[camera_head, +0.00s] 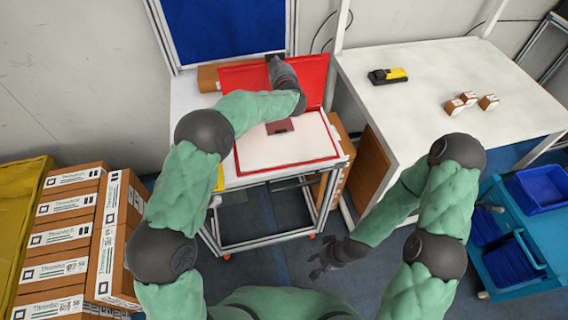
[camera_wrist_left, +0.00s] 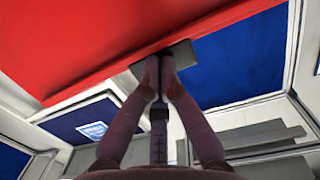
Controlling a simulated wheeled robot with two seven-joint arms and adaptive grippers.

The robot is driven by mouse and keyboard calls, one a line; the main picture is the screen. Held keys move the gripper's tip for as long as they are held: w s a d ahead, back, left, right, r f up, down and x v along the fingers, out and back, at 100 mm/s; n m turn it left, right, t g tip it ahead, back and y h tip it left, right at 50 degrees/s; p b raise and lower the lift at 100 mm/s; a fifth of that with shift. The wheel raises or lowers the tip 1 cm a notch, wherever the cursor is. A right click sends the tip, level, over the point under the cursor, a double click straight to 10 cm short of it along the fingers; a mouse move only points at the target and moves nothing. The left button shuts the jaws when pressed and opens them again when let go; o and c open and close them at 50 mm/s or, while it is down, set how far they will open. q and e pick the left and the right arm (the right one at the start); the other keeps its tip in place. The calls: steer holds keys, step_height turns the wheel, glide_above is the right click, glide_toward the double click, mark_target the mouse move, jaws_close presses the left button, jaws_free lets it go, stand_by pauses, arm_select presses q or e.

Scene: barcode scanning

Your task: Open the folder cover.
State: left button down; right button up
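The red folder lies on the small white table. Its red cover (camera_head: 315,75) is swung back toward the rear, and the white inside with a red rim (camera_head: 285,150) faces up in front. A brownish-red patch (camera_head: 280,126) lies on the white part. My left gripper (camera_head: 274,60) is at the cover's far edge. In the left wrist view its fingers (camera_wrist_left: 160,62) are close together at a grey tab (camera_wrist_left: 180,56) on the edge of the red cover (camera_wrist_left: 100,40) and look shut on it. My right gripper (camera_head: 318,264) hangs empty in front of the table, fingers apart.
A white table (camera_head: 430,120) at right holds a yellow-black scanner (camera_head: 388,76) and several small boxes (camera_head: 468,98). A blue panel (camera_head: 225,30) stands behind the folder. Stacked cartons (camera_head: 65,240) are at left, a blue cart with bins (camera_head: 520,250) at right.

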arm_select(q)
steer(key=shift+r+p+x, duration=0.15)
steer(key=shift+p+x, duration=0.2)
steer(key=shift+x, duration=0.85)
steer(key=shift+r+p+x, duration=0.1)
steer(key=shift+p+x, duration=0.25)
steer(key=shift+x, duration=0.85)
glide_toward(274, 54)
steer(key=shift+w+f, duration=0.9)
steer(key=shift+f, duration=0.3)
steer(key=shift+a, duration=0.2)
steer(key=shift+f, duration=0.1)
